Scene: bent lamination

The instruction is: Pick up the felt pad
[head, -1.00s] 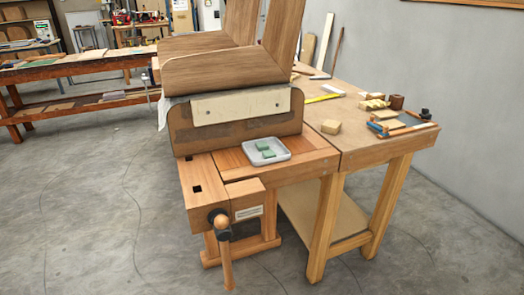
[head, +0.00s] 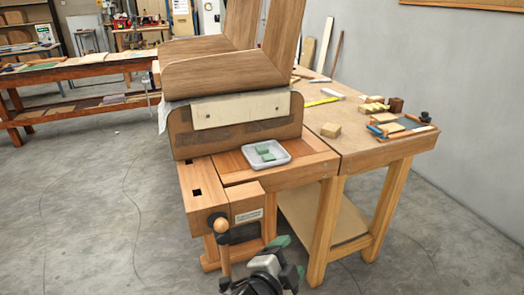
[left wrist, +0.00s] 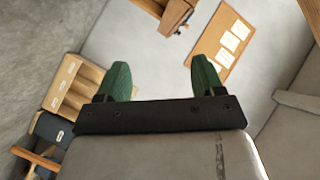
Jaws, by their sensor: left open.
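My left gripper (head: 290,256) is low at the bottom of the head view, in front of the bench and well apart from the tray. In the left wrist view its two green fingers (left wrist: 162,78) stand wide apart with nothing between them. The pads do not show in that view. My right gripper is not in view.
A bent wooden lamination (head: 225,72) on a wooden form stands behind the tray. A vise handle (head: 220,224) sticks out at the bench front, close to my left gripper. The bench top right of the tray is clear.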

